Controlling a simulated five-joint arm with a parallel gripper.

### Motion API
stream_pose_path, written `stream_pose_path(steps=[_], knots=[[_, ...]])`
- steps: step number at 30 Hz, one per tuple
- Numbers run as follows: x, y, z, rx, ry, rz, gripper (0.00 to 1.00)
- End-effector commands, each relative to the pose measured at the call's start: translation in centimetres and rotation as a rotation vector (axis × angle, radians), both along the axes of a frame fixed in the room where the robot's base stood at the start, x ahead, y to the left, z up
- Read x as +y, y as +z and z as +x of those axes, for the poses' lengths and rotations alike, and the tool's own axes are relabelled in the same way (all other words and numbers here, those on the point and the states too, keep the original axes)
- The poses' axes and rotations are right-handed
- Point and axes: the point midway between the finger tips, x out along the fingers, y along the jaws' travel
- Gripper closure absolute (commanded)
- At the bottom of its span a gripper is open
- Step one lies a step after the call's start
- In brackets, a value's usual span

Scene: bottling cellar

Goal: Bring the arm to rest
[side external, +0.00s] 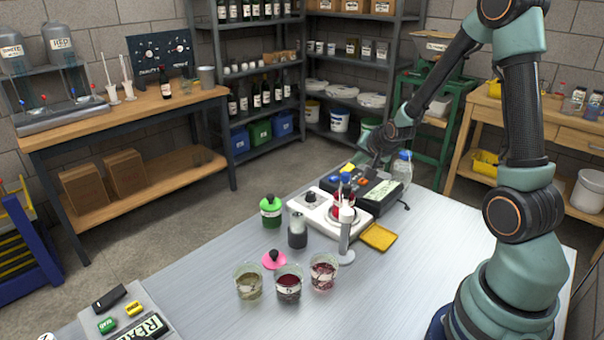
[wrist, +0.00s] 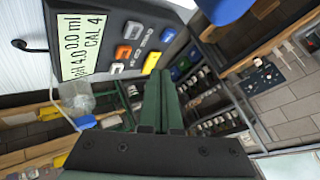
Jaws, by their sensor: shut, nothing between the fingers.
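My gripper (side external: 376,158) hangs at the end of my arm over the back of the steel table, close to the dark meter (side external: 383,189). In the wrist view my gripper (wrist: 164,78) shows two green fingers lying together, with nothing between them. The meter (wrist: 108,12) fills the upper left there, with a lit display and orange, yellow, blue and white buttons. The fingertips appear just beside its button edge. Whether they touch it I cannot tell.
A white stirrer (side external: 318,213) with a red-filled vessel and a probe stand (side external: 346,240) are in front of the meter. A clear bottle (side external: 402,168) stands behind it. Cups (side external: 289,284), a green bottle (side external: 271,211) and a yellow sponge (side external: 379,237) are nearby.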

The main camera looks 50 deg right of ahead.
Motion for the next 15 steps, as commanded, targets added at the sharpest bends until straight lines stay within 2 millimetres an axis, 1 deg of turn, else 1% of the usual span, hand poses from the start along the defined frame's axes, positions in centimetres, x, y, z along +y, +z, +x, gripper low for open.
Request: stream_pose_path(steps=[5, 8, 11, 14, 15], knots=[[0.1, 0.1, 0.0, 0.001, 0.004, -0.002, 1.00], [1.0, 1.0, 0.2, 0.015, 0.039, -0.014, 1.00], [3.2, 2.8, 0.2, 0.051, 0.123, -0.042, 1.00], [6.4, 5.2, -0.3, 0.105, 0.247, -0.084, 1.00], [7.8, 6.1, -0.6, 0.128, 0.301, -0.102, 1.00]])
